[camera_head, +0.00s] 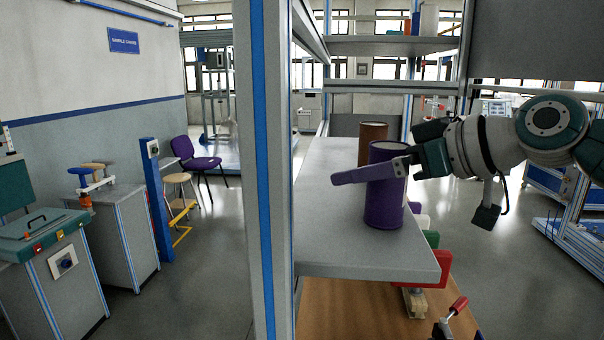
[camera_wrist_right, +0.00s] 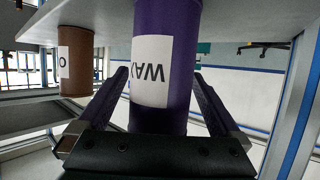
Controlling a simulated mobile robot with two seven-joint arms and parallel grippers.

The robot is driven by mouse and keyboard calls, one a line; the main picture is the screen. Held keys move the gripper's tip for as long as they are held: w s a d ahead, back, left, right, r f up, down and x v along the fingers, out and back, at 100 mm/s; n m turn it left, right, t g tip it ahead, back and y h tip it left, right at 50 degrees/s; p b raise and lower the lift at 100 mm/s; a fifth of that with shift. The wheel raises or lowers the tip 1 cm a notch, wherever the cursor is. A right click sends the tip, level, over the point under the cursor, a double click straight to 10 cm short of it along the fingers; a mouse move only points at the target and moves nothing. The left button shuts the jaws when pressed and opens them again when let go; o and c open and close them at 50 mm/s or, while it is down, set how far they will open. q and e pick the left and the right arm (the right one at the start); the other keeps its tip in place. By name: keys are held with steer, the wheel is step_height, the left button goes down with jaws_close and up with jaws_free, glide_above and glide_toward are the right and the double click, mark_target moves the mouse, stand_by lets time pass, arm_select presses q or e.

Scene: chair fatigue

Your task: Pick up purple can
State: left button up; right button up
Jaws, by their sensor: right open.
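The purple can (camera_head: 384,205) stands upright on the grey shelf (camera_head: 345,255), near its right edge. My right gripper (camera_head: 352,176) comes in from the right at the can's upper part. One finger passes in front of the can; the other is hidden behind it. In the right wrist view, the picture is upside down and the can (camera_wrist_right: 178,115) with its white "WAX" label lies between the two open fingers (camera_wrist_right: 160,80). Gaps show beside the can, so the jaws are open around it. My left gripper is not in view.
A brown can (camera_head: 372,131) stands just behind the purple one and shows in the wrist view (camera_wrist_right: 76,50). A metal post (camera_head: 262,170) rises left of the shelf. An upper shelf (camera_head: 390,46) is behind. Red and green parts (camera_head: 432,270) lie below right.

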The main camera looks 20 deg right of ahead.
jaws_close()
stand_by(0.8)
